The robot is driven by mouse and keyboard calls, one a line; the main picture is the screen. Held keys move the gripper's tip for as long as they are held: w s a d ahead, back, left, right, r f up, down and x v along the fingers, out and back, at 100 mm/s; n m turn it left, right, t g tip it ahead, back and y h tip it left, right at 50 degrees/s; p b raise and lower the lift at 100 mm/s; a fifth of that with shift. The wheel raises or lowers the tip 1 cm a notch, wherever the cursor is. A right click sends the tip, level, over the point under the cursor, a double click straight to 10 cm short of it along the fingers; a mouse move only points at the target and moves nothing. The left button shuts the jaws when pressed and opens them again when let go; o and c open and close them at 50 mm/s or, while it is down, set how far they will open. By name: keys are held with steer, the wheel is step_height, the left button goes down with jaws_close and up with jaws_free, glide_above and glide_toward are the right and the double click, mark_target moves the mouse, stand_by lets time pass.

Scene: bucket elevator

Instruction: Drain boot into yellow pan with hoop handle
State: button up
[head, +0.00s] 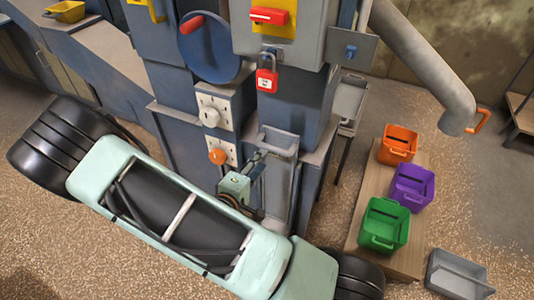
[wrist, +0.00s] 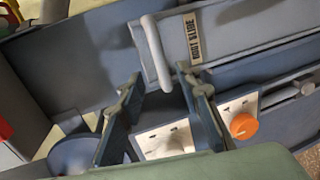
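The boot slide (wrist: 235,30) is a grey plate with a "BOOT SLIDE" label and a pale bar handle (wrist: 152,50). In the head view, the boot (head: 280,150) at the machine's foot is partly hidden by my arm. My gripper (wrist: 162,82) is open, and the handle's lower end shows between its fingertips in the wrist view; I cannot tell if they touch. In the head view my gripper (head: 256,163) is small, close in front of the boot. A yellow pan (head: 66,11) sits on the ledge at the far left; its handle shape is unclear.
Orange (head: 398,144), purple (head: 412,187) and green (head: 384,226) bins stand on a wooden board at right. A grey pan (head: 460,274) lies on the floor. A red padlock (head: 267,78) hangs above the boot. An orange knob (wrist: 243,126) sits beside my fingers.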

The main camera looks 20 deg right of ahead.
steer(key=shift+v, duration=1.5)
